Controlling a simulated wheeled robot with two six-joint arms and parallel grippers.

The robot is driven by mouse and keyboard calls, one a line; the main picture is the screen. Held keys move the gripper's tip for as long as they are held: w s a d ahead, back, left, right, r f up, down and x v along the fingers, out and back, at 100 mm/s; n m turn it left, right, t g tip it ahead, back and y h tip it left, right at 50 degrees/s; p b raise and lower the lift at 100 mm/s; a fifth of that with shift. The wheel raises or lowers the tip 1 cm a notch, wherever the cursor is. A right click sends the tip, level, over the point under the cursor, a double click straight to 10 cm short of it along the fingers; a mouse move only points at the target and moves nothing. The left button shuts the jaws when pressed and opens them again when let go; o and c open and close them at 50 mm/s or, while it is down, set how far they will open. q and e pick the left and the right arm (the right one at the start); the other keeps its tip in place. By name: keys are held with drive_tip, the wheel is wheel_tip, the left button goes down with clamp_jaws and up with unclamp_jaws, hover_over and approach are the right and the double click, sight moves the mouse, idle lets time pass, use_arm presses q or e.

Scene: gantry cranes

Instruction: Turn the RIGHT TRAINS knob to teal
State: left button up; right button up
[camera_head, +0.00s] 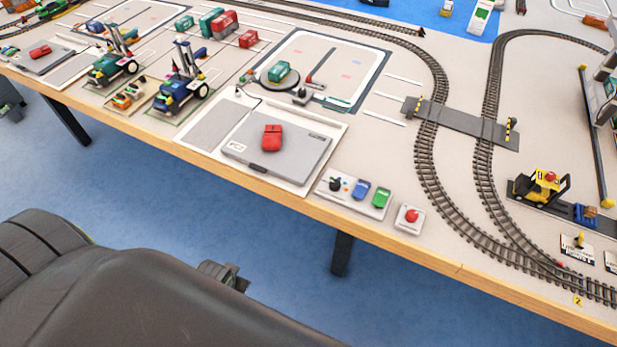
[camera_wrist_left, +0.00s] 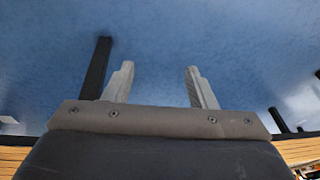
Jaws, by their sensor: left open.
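A small light control panel (camera_head: 352,190) lies near the table's front edge. It carries a black knob (camera_head: 336,184) at its left end, with small coloured dots beside it, then a blue switch (camera_head: 361,190) and a green switch (camera_head: 381,197). I cannot read any label or tell which colour the knob points to. My left gripper (camera_wrist_left: 158,68) is open and empty in the left wrist view, with blue floor behind its fingers. It is apart from the panel. My right gripper is not in view.
A red push button (camera_head: 411,216) sits right of the panel. A grey laptop-like case (camera_head: 300,150) with a red block (camera_head: 271,137) lies to its left. Curved rail tracks (camera_head: 431,175) and a yellow vehicle (camera_head: 541,186) are further right. The wooden front edge (camera_head: 375,232) runs below the panel.

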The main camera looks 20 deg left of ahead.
use_arm(q)
drive_tip(key=w+d+r+n, duration=0.2)
drive_tip(key=w+r, duration=0.5)
drive_tip(key=r, duration=0.5)
drive_tip(key=w+d+r+n+g, duration=0.1)
drive_tip(key=w+d+r+n, duration=0.3)
drive_tip(key=w, duration=0.6)
drive_tip(key=w+d+r+n+g+h, duration=0.1)
drive_tip(key=w+d+r+n, duration=0.1)
drive_tip(key=w+d+r, duration=0.6)
drive_tip(key=w+d+r+n+g, duration=0.1)
drive_tip(key=w+r+n, duration=0.3)
drive_tip(key=w, duration=0.7)
drive_tip(key=b, duration=0.3)
approach(336, 183)
drive_tip(key=f, duration=0.8)
drive_tip(key=shift+s+a+f, duration=0.1)
drive_tip(key=shift+a+f, duration=0.1)
drive_tip(key=shift+f, duration=0.1)
drive_tip(key=c, duration=1)
